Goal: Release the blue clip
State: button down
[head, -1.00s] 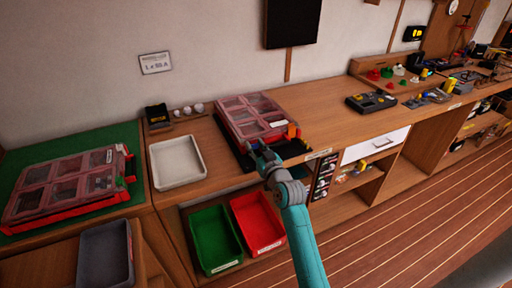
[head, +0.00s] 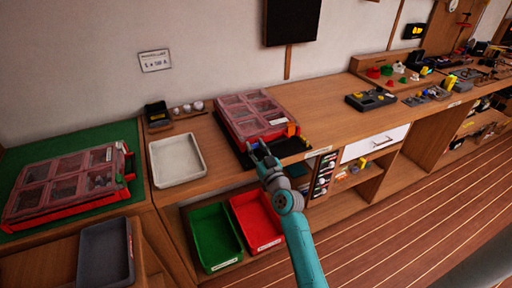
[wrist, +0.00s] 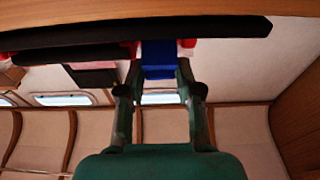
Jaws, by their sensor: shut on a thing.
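A red case (head: 236,112) with a clear compartment lid, seen shut, lies on a black mat (head: 293,147) on the bench in the head view. The blue clip (wrist: 158,58) is on the case's front edge, between two red parts in the wrist view. My gripper (wrist: 160,72) has its fingers on either side of the clip and is shut on it. In the head view my gripper (head: 260,150) reaches the front edge of the case and hides the clip. An orange clip (head: 292,130) is at the case's right front corner.
A white tray (head: 177,183) stands left of the case. A green bin (head: 215,265) and a red bin (head: 265,245) are below the bench edge. Another red case (head: 60,212) lies on a green mat at left.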

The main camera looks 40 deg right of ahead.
jog(key=c, duration=0.8)
grip_release()
jog(key=shift+o, duration=0.2)
jog(key=v, duration=1.2)
jog(key=shift+f, duration=0.15)
jog(key=s+a+f+g+y, duration=0.1)
jog(key=s+a+f, duration=0.4)
jog(key=s+a, duration=0.25)
jog(key=s+a+f+g, duration=0.2)
jog(key=s+a+f, duration=0.35)
jog(key=s, duration=0.35)
jog(key=s+a+r+n+y, duration=0.1)
jog(key=s+a, duration=0.4)
jog(key=s, duration=0.5)
jog(key=s+a+r+n+g+y, duration=0.1)
jog(key=s+a+r, duration=0.4)
jog(key=s, duration=0.6)
jog(key=shift+n+y, duration=0.6)
jog(key=shift+y, duration=0.6)
